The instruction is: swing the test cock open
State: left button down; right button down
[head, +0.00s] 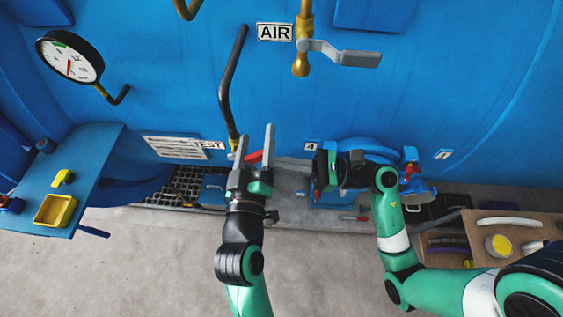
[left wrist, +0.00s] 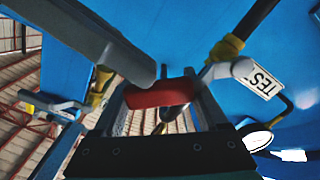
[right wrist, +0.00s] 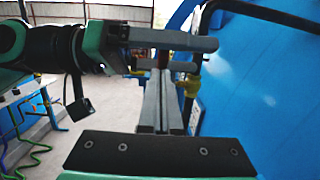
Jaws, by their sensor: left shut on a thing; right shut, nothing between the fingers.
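The test cock is a small brass valve (head: 234,145) at the lower end of a dark pipe, beside the TEST label. Its red handle (head: 254,157) lies between the fingers of my left gripper (head: 254,143), which is shut on it. The red handle (left wrist: 160,93) also spans the fingers in the left wrist view, close to the grey and brass fitting. My right gripper (head: 280,162) points left toward the left gripper, shut and empty. In the right wrist view its closed fingers (right wrist: 162,100) point toward the left gripper's fingers and the brass cock (right wrist: 191,87).
The AIR valve with its grey lever (head: 345,54) is above right. A pressure gauge (head: 70,57) is upper left. The floor in front is clear.

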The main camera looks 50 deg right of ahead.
pick_arm(q)
jog(key=shift+s+d+f, duration=0.25)
jog(key=shift+f, duration=0.05)
pick_arm(e)
jog(key=shift+w+r, duration=0.1)
jog(key=shift+r, duration=0.25)
pick_arm(q)
jog(key=shift+c, duration=1)
grip_release()
jog(key=shift+a, duration=0.1)
jog(key=shift+r, duration=0.1)
pick_arm(e)
jog(key=shift+f, duration=0.1)
